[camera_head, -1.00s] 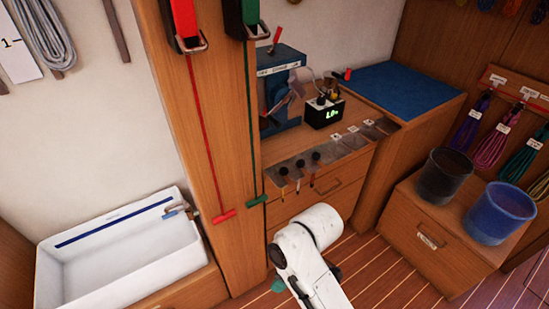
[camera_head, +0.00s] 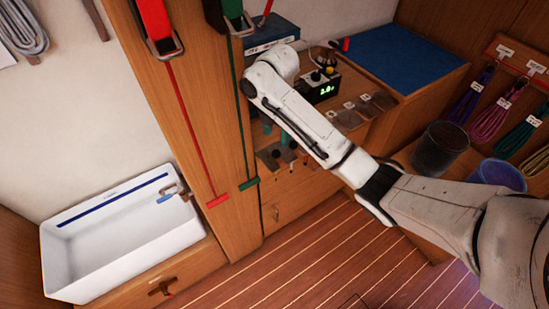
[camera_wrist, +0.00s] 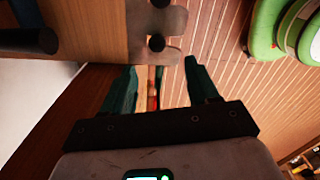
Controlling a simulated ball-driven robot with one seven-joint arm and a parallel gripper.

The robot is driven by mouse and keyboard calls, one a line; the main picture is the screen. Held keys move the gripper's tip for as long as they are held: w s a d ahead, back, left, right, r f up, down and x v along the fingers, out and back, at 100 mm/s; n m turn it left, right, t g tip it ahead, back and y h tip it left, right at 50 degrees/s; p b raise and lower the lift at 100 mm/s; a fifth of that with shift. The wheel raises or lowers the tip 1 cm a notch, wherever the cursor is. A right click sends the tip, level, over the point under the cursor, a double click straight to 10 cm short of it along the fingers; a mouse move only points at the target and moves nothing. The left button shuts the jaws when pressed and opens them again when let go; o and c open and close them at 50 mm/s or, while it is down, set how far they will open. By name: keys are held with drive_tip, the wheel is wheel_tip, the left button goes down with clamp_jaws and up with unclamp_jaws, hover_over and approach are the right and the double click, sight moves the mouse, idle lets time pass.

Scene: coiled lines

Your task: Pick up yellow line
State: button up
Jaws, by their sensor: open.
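Coiled lines hang on a wooden rack at the right of the head view: a purple one (camera_head: 480,95), a pink one (camera_head: 491,119) and a green one (camera_head: 521,139). A sliver of a dull yellowish coil (camera_head: 543,156) shows at the right edge, cut off by the frame; I cannot be sure it is the yellow line. My gripper (camera_wrist: 160,82) is open and empty in the wrist view, its teal fingers apart. In the head view it is mostly hidden behind my arm, by the workbench and far left of the coils.
A dark bucket (camera_head: 440,147) and a blue bucket (camera_head: 500,174) stand below the rack, partly behind my arm. A wooden pillar (camera_head: 205,110) with red and green lines stands left of my gripper. A white sink (camera_head: 70,270) is at lower left.

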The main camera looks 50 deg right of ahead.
sight(276, 152)
drive_tip(key=shift+w+d+f+b, duration=0.1)
drive_tip(key=shift+f+b, duration=1.05)
drive_tip(key=shift+f, duration=0.65)
drive_tip(key=shift+w+d+f+b, duration=0.1)
drive_tip(key=shift+f+b, duration=1)
drive_tip(key=shift+f, duration=0.65)
drive_tip(key=shift+f+p, duration=0.3)
drive_tip(key=shift+f, duration=0.4)
drive_tip(key=shift+c, duration=0.2)
clamp_jaws()
